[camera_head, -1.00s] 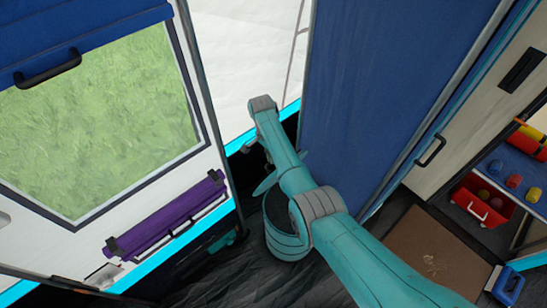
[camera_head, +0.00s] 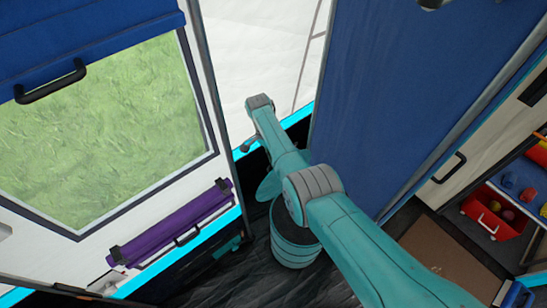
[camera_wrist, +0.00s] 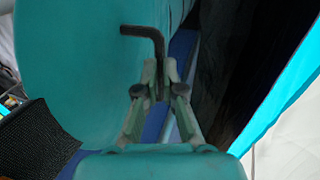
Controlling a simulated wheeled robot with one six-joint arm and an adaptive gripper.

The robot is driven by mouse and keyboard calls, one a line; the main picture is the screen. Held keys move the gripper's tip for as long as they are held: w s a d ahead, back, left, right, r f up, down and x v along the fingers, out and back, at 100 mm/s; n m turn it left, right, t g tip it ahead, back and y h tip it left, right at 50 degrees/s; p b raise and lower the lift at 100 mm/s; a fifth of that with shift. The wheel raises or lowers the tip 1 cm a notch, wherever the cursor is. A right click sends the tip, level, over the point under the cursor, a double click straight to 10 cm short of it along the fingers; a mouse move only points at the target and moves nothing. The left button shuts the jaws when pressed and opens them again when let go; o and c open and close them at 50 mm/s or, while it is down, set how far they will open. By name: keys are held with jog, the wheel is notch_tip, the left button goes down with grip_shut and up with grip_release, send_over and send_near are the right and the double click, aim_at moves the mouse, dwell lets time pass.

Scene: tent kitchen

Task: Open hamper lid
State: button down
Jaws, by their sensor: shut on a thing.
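The hamper (camera_head: 293,246) is a round teal bin on the dark floor. Its dark top shows beside my arm. The lid (camera_head: 268,188) is a teal disc, tilted up at the hamper's back left and partly behind my arm. In the wrist view the lid (camera_wrist: 75,70) fills much of the left side, with a dark, bent handle (camera_wrist: 143,31) on it. My gripper (camera_wrist: 160,72) is shut on this handle, one finger on each side. In the head view the fingers are hidden or too small to make out.
A purple roll (camera_head: 175,222) hangs on the window panel at left. A blue panel (camera_head: 400,90) stands close on the right of my arm. A shelf with a red bin (camera_head: 495,215) and a brown mat (camera_head: 440,245) lie further right.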

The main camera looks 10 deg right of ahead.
jog(key=shift+s+d+f, duration=0.5)
jog(key=shift+s+f, duration=0.2)
jog(key=shift+f, duration=0.2)
jog(key=c, duration=1.3)
grip_release()
jog(key=shift+o, duration=0.5)
jog(key=shift+w+d+f, duration=0.1)
jog(key=shift+w, duration=0.05)
jog(key=shift+a+r, duration=0.2)
jog(key=shift+w+r, duration=0.1)
jog(key=shift+w+a+r, duration=0.1)
jog(key=shift+a+r, duration=0.05)
jog(key=shift+r, duration=0.1)
jog(key=v, duration=1.1)
jog(key=shift+w, duration=0.2)
